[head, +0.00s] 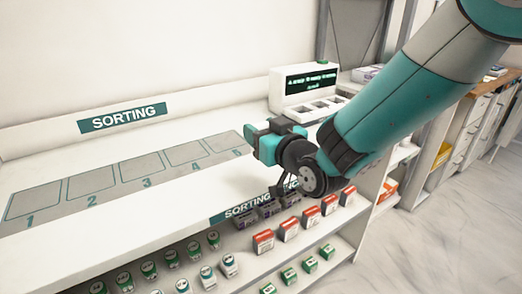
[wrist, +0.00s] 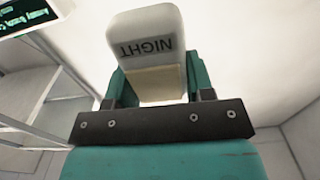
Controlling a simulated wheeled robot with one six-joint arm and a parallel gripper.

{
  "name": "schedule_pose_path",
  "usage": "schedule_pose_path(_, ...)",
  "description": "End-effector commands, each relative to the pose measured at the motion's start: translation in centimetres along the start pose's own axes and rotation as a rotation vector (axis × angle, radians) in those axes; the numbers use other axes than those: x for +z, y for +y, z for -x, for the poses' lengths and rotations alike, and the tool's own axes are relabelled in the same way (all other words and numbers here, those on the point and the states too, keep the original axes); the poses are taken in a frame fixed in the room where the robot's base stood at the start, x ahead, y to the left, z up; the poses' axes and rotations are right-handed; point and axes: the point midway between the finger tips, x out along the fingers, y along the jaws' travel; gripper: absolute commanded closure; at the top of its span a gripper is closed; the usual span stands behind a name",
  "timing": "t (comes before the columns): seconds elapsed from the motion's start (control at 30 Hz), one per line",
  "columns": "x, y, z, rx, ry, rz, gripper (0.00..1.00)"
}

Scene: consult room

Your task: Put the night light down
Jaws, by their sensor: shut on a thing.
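The night light (wrist: 147,30) is a pale, rounded block with a dark "NIGHT" label and a cream lower part, seen upside down in the wrist view. My gripper (wrist: 158,84) is shut on it, with a teal finger on each side. In the head view my gripper (head: 264,133) is over the right part of the white sorting counter (head: 215,185), near the slot marked 5. The night light is hard to make out there, and I cannot tell the gap below it.
Numbered outlined slots (head: 90,183) along the counter look empty. A device with a green-lit display (head: 308,84) stands at the back right. Shelves below hold small red-and-white boxes (head: 288,229), bottles (head: 206,275) and green boxes (head: 289,274).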

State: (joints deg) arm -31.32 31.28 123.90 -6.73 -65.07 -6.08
Motion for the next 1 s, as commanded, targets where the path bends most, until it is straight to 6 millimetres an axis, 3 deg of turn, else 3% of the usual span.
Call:
schedule_pose_path(0.03,-2.1,0.0,0.0,-0.001,0.009,0.002,0.79)
schedule_pose_path(0.2,-6.5,0.0,0.0,0.001,0.007,0.0,0.79)
schedule_pose_path(0.4,-9.7,0.0,0.0,0.001,0.003,0.001,0.79)
schedule_pose_path(0.5,-10.1,0.7,-0.1,0.014,-0.001,0.0,0.79)
schedule_pose_path(0.63,-8.6,4.2,-0.1,0.079,-0.009,-0.002,0.79)
schedule_pose_path(0.77,-5.3,10.2,1.0,0.194,-0.014,-0.005,0.79)
schedule_pose_path(0.9,-1.3,17.1,4.2,0.336,-0.014,-0.007,0.79)
schedule_pose_path(1.0,1.3,21.1,7.2,0.433,-0.015,-0.009,0.79)
